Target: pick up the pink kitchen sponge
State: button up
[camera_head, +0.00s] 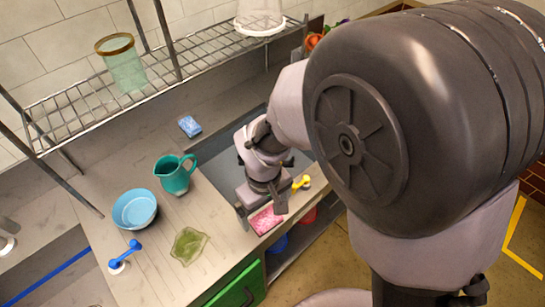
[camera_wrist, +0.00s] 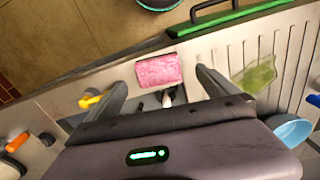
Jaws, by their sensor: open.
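The pink kitchen sponge (camera_head: 265,221) lies flat on the counter near its front edge. In the wrist view the pink sponge (camera_wrist: 158,71) sits just beyond the fingertips, roughly centred between them. My gripper (camera_head: 262,206) points down at the sponge. In the wrist view my gripper (camera_wrist: 160,78) has its two fingers spread apart with nothing held between them. I cannot tell the exact height of the fingertips above the counter.
A yellow item (camera_head: 301,183) lies right of the sponge. A green cloth-like item (camera_head: 189,246), a blue bowl (camera_head: 135,209), a teal pitcher (camera_head: 175,174) and a blue sponge (camera_head: 190,126) are to the left. A wire rack (camera_head: 100,100) stands behind. The counter edge is close to the pink sponge.

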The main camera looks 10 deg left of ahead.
aim_at(266, 217)
notch_tip(266, 217, down, 6)
jog(key=b, duration=0.2)
jog(key=shift+w+r+b, duration=0.15)
jog(key=shift+r+b, duration=0.1)
jog(key=shift+b, duration=0.15)
jog(key=shift+d+r, duration=0.1)
